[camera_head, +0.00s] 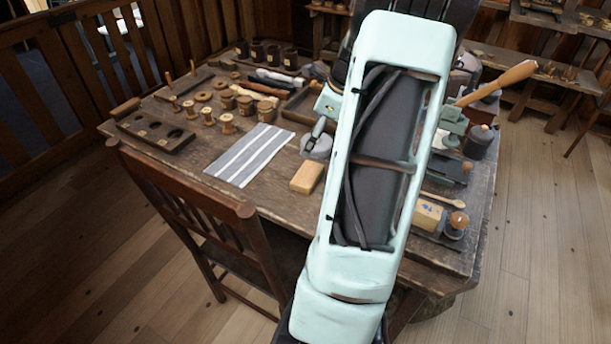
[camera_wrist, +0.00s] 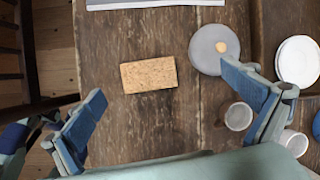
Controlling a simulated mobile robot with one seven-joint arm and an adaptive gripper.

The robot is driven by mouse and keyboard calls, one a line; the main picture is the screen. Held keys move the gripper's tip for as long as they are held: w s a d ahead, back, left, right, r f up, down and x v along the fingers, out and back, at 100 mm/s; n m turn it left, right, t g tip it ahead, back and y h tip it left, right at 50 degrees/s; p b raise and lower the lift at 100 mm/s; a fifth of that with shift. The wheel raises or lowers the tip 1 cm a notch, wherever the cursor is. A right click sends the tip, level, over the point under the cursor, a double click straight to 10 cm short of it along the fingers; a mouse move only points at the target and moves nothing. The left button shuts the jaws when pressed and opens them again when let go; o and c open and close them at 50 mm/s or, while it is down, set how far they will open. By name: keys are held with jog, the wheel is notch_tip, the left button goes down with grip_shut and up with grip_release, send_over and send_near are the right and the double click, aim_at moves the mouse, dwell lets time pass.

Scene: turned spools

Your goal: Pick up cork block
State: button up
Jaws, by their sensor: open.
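The cork block (camera_wrist: 148,75) is a tan, speckled rectangular block lying flat on the dark wooden table. In the head view the cork block (camera_head: 307,177) lies near the table's front edge, just left of my arm. My gripper (camera_wrist: 172,108) is open, with its two blue-padded fingers spread wide on either side in the wrist view. The block shows beyond the fingertips, between their lines and apart from them. In the head view my gripper is mostly hidden behind my arm.
A striped cloth (camera_head: 250,154) lies left of the block. A wooden chair (camera_head: 205,215) stands at the table's front.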

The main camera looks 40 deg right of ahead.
notch_tip(320, 180, down, 3)
jog(key=s+m+y, duration=0.1)
jog(key=s, duration=0.2)
jog(key=b, duration=0.1)
send_over(309, 173)
jog(key=s, duration=0.1)
jog(key=f, duration=0.3)
jog(key=d+f, duration=0.1)
jog(key=f, duration=0.1)
jog(key=shift+s+f, duration=0.1)
jog(key=x, duration=0.3)
jog(key=b+x, duration=0.1)
jog(key=x, duration=0.1)
jog(key=shift+s+a+f, duration=0.1)
jog(key=shift+s+a, duration=0.1)
jog(key=shift+s, duration=0.25)
jog(key=c, duration=1.2)
